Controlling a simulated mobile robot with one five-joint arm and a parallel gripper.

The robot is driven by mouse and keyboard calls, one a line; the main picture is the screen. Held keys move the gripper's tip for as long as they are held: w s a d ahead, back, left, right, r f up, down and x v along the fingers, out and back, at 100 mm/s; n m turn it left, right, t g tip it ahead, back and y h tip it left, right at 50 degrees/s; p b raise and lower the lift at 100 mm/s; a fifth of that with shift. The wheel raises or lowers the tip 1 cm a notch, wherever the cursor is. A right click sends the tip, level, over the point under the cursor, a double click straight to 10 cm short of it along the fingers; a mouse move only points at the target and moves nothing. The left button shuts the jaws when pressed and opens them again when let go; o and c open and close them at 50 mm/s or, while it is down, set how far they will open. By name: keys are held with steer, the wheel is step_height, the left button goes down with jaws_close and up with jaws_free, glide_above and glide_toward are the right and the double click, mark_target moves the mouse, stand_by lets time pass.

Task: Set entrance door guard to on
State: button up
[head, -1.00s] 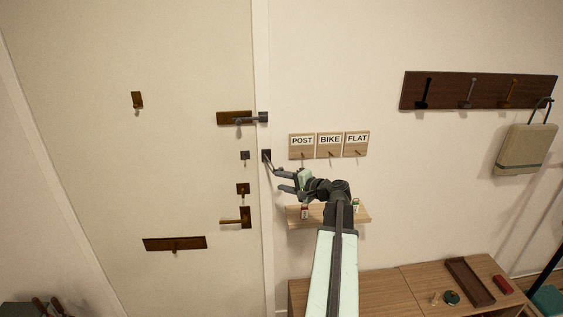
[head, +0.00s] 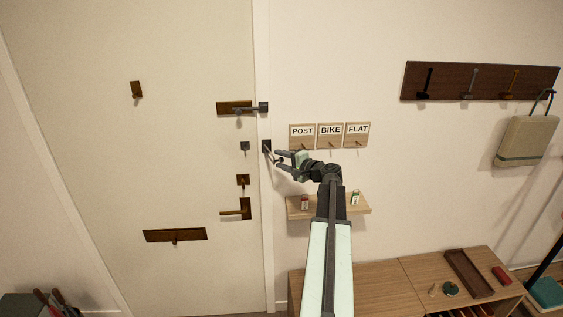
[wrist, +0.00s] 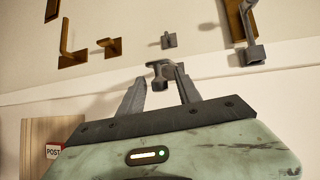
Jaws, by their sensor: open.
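The door guard looks like the small dark fitting (head: 266,146) on the door frame, with a thin bar jutting down and to the right. A small dark stud (head: 245,146) sits level with it on the door. My gripper (head: 279,160) is open just right of and slightly below the fitting. In the wrist view, the grey guard piece (wrist: 160,70) shows at the gap between the fingertips of my gripper (wrist: 160,82). I cannot tell if they touch. The stud (wrist: 168,40) stands on the door beyond it.
A small shelf (head: 300,213) lies under the arm.

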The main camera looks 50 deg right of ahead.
jaws_close()
stand_by(1.4)
